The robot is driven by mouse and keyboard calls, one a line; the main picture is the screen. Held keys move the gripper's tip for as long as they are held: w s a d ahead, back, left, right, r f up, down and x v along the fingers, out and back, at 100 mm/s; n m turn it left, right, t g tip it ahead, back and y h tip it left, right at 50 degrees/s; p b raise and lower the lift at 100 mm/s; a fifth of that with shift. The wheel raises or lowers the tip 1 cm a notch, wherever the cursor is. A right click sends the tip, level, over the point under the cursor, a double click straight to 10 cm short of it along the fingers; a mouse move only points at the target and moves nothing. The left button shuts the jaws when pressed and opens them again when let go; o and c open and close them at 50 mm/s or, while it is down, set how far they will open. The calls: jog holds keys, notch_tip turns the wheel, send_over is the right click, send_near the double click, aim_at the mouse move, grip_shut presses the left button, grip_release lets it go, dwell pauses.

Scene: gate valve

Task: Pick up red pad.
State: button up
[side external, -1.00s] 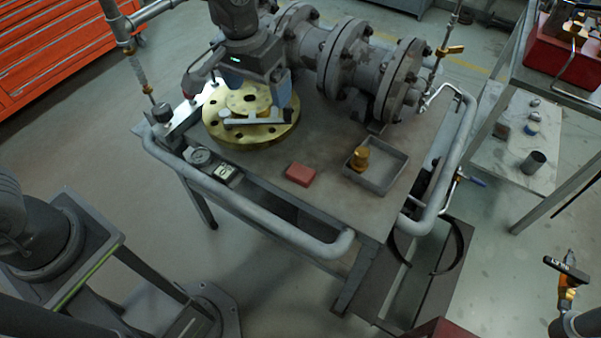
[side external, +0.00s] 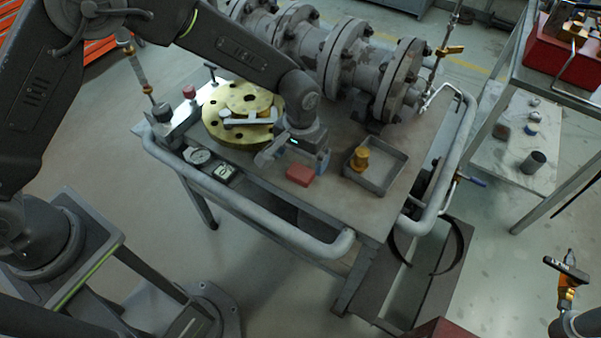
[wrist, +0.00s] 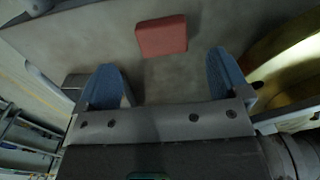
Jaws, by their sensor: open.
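The red pad (side external: 300,175) is a small flat block lying on the metal table top (side external: 270,192), between the brass flange and the grey tray. My gripper (side external: 293,163) is low over the table, right beside the pad on its far side in the side view. In the wrist view the gripper (wrist: 168,80) is open, its two blue fingers spread wide. The red pad (wrist: 162,36) lies beyond the fingertips, between their lines, and no finger touches it there. Nothing is between the fingers.
A brass flange (side external: 223,128) with a grey bar tool (side external: 248,122) on it lies left of the gripper. A grey tray (side external: 385,183) with a brass fitting (side external: 359,158) is to the right.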

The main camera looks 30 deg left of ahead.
aim_at(300, 172)
jog(key=shift+w+a+f, duration=0.15)
jog(key=shift+f, duration=2.6)
jog(key=shift+c, duration=0.2)
jog(key=c, duration=1)
jog(key=shift+o, duration=0.2)
jog(key=shift+r, duration=0.15)
notch_tip(300, 172, up, 18)
